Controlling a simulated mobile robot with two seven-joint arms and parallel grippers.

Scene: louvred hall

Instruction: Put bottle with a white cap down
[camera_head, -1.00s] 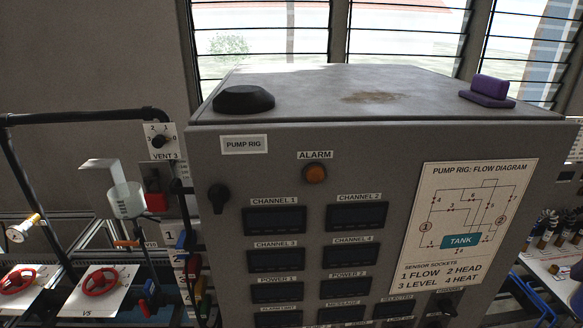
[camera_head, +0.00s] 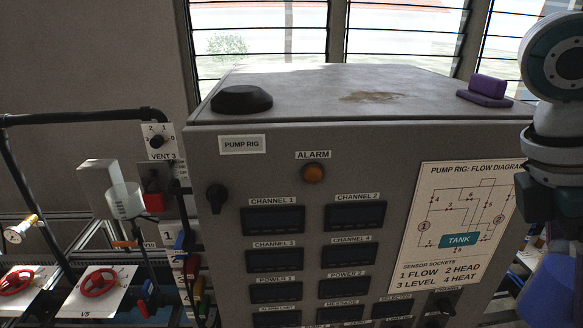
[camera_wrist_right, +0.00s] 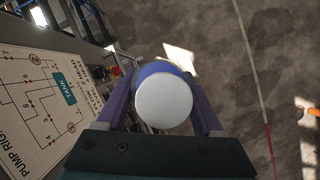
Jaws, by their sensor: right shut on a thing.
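The bottle with a white cap (camera_wrist_right: 164,104) is in the right wrist view, seen cap-end on, with a blue part showing beyond the cap. My right gripper (camera_wrist_right: 163,96) is shut on it, one purple finger on each side. Most of the bottle's body is hidden behind the cap. In the head view my right arm comes in at the right edge, in front of the flow diagram's side of the cabinet. My left gripper is not in view.
The grey pump rig cabinet (camera_head: 300,140) fills the middle. On its top are a black knob-like piece (camera_head: 242,98) and a purple block (camera_head: 486,90), with clear space between. Red valve wheels (camera_head: 98,281) stand at the left. Bare floor (camera_wrist_right: 235,60) shows in the wrist view.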

